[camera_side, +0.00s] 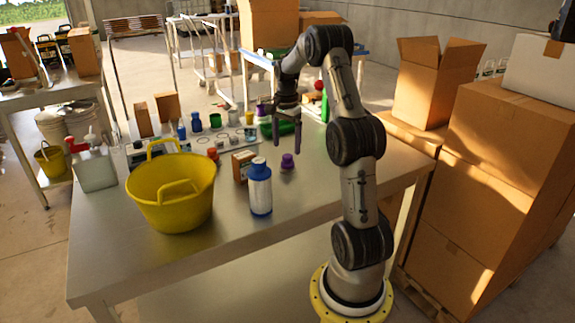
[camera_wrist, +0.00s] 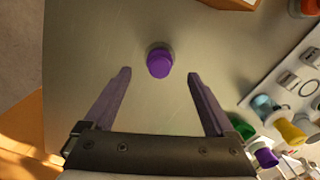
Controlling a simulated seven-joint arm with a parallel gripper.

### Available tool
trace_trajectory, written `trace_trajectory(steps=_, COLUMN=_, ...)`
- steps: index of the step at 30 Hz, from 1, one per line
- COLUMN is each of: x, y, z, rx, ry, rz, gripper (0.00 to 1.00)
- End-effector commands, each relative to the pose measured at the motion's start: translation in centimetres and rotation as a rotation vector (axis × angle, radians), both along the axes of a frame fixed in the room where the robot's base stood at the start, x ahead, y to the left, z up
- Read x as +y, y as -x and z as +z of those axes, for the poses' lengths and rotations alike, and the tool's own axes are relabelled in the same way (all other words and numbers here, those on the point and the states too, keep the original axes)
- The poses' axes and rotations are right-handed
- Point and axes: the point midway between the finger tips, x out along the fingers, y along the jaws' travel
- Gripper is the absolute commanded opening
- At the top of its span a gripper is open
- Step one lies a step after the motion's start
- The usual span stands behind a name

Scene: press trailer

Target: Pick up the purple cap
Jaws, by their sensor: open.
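The purple cap (camera_side: 287,161) stands on the metal table (camera_side: 310,184) by itself, right of the white bottle with blue ends. In the wrist view the purple cap (camera_wrist: 160,63) lies ahead of the fingertips, roughly centred between them. My gripper (camera_side: 288,143) is open and empty, pointing down above the table near the cap. In the wrist view my gripper (camera_wrist: 159,75) shows two purple-grey fingers spread apart, with bare table between them. The fingers do not touch the cap.
A white bottle (camera_side: 260,190), a small brown box (camera_side: 243,166) and a yellow bucket (camera_side: 170,195) stand left of the cap. A panel (camera_wrist: 290,85) with several coloured caps lies behind. Cardboard boxes (camera_side: 470,185) stack at right. Table around the cap is clear.

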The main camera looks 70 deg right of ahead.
Motion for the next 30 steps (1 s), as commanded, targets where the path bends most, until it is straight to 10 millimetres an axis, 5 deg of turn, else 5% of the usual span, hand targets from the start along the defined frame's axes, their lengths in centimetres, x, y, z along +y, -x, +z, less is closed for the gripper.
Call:
trace_trajectory(steps=15, x=-0.4, y=0.2, z=-5.3, rx=0.0, ry=0.0, rz=0.0, gripper=0.9)
trace_trajectory(steps=23, x=-0.4, y=0.2, z=-5.6, rx=-0.001, ry=0.001, rz=0.0, gripper=0.9)
trace_trajectory(steps=30, x=-0.4, y=0.2, z=-5.5, rx=-0.001, ry=0.001, rz=0.0, gripper=0.49)
